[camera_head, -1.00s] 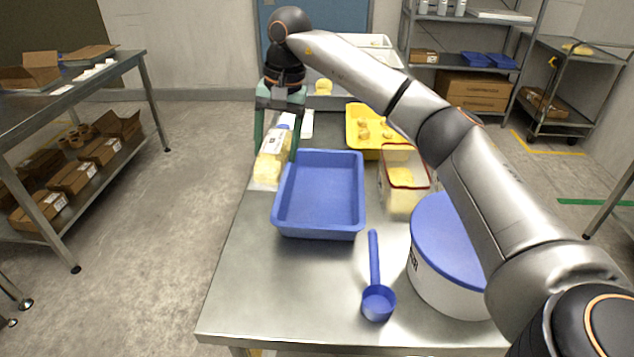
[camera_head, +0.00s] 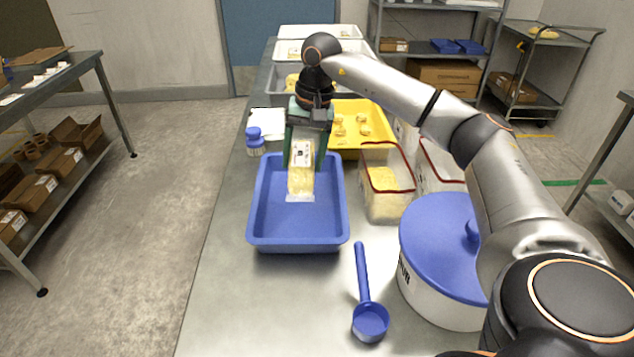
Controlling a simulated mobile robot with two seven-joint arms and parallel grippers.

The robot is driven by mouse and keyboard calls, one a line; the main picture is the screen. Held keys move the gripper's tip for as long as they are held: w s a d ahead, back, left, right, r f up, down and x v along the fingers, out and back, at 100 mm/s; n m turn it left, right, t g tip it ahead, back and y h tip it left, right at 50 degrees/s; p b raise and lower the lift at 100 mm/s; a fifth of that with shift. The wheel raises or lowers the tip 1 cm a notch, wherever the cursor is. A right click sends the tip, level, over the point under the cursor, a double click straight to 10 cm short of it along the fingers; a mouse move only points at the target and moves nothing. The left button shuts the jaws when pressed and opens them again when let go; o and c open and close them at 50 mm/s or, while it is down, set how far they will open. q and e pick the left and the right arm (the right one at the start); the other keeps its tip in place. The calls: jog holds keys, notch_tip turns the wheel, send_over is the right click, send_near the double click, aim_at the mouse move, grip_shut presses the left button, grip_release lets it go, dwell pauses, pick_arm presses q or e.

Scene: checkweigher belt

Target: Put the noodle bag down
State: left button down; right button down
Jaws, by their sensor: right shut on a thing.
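My right gripper (camera_head: 306,150) points down over the far part of the blue tray (camera_head: 262,239) and is shut on the noodle bag. The noodle bag (camera_head: 301,180) is clear with yellow noodles and a white label, and hangs upright between the green fingers. Its lower end appears over the tray's inside; whether it touches the tray floor I cannot tell. The rest of the tray looks empty. My left gripper is not in view.
A blue-capped bottle (camera_head: 255,145) stands left of the tray's far end. A yellow tray (camera_head: 374,122), clear red-rimmed containers (camera_head: 385,207), a blue-lidded tub (camera_head: 440,290) and a blue scoop (camera_head: 369,320) lie to the right. The steel table's near left is bare.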

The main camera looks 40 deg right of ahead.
jog(key=d+f, duration=0.1)
jog(key=f, duration=0.1)
jog(key=s+f, duration=0.1)
jog(key=d+f, duration=0.1)
jog(key=f, duration=0.1)
jog(key=shift+s+d+f, duration=0.25)
jog(key=shift+d+f, duration=0.1)
jog(key=shift+f, duration=0.45)
jog(key=shift+f+b, duration=0.4)
jog(key=shift+f, duration=0.25)
jog(key=shift+c, duration=1.4)
grip_release()
jog(key=shift+r, duration=0.1)
notch_tip(320, 180, up, 13)
jog(key=s+d+p, duration=0.1)
jog(key=shift+s+d, duration=0.15)
jog(key=shift+d, duration=0.1)
